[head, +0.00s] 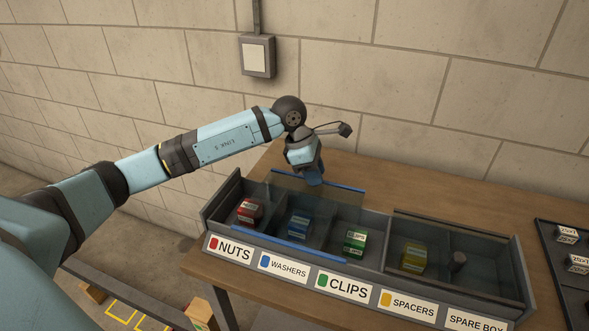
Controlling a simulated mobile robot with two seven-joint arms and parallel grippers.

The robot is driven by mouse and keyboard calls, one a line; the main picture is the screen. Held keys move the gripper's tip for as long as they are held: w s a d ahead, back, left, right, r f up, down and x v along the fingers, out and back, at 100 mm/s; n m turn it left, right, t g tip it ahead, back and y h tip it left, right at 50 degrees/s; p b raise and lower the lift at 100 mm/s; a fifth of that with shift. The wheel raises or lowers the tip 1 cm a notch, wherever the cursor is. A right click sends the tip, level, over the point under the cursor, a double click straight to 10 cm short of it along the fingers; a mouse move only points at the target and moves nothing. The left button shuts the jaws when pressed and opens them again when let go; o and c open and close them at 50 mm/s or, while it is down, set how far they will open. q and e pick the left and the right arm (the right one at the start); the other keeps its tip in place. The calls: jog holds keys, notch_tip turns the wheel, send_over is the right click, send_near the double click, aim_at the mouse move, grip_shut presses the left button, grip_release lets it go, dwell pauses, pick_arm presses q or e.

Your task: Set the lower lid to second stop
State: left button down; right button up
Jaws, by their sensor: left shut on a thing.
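A long grey compartment box (208,217) stands on the wooden table, with labels for nuts, washers, clips, spacers and spare box. A clear lid with blue edge strips (345,187) lies across its left part, mostly over the washers and parts of the neighbouring compartments. A second clear lid with dark edges (450,226) lies across the right part, over spacers and the spare box. I cannot tell for sure which lid runs lower. My left gripper (314,180) points down at the blue lid's back edge and is shut there; its fingertips are partly hidden. My right gripper is out of view.
The compartments hold a red box (249,211), a blue box (299,224), a green box (355,243) and a yellow box (413,258). A dark tray (553,252) with small boxes stands at the right. The brick wall rises behind the table.

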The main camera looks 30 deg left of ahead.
aim_at(347, 191)
pick_arm(q)
jog(key=d, duration=0.2)
jog(key=w+d, duration=0.1)
jog(key=d, duration=0.3)
jog(key=shift+w+d+b, duration=0.25)
jog(key=shift+w+b, duration=0.05)
jog(key=c, duration=0.9)
grip_release()
jog(key=v, duration=1.4)
